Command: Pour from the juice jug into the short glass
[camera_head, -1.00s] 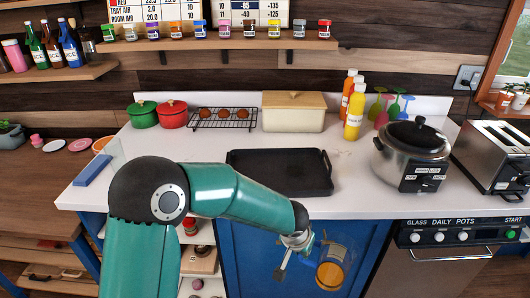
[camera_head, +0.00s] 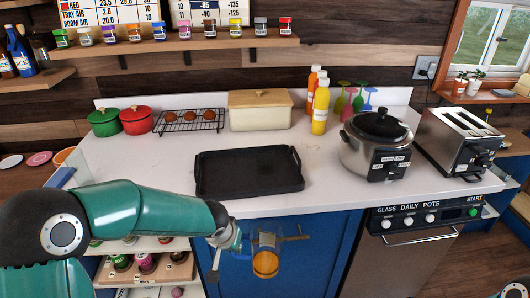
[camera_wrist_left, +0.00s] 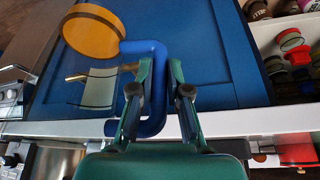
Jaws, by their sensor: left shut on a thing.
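The juice jug (camera_head: 265,262) is clear with orange juice low in it and hangs in front of the blue cabinet door, below the counter edge, looking roughly upright. My left gripper (camera_head: 238,246) is shut on its handle from the left. In the left wrist view the fingers (camera_wrist_left: 160,80) close around the blue handle (camera_wrist_left: 150,125), and the orange juice in the jug (camera_wrist_left: 94,32) shows at the upper left. I see no short glass in these frames. My right gripper is not in view.
The white counter (camera_head: 330,182) holds a black tray (camera_head: 248,172), a cooker (camera_head: 376,148), a toaster (camera_head: 458,140), yellow bottles (camera_head: 320,108), coloured stemmed glasses (camera_head: 358,98), a cream bin (camera_head: 260,112) and red and green pots (camera_head: 136,120). The counter's front edge is above the jug.

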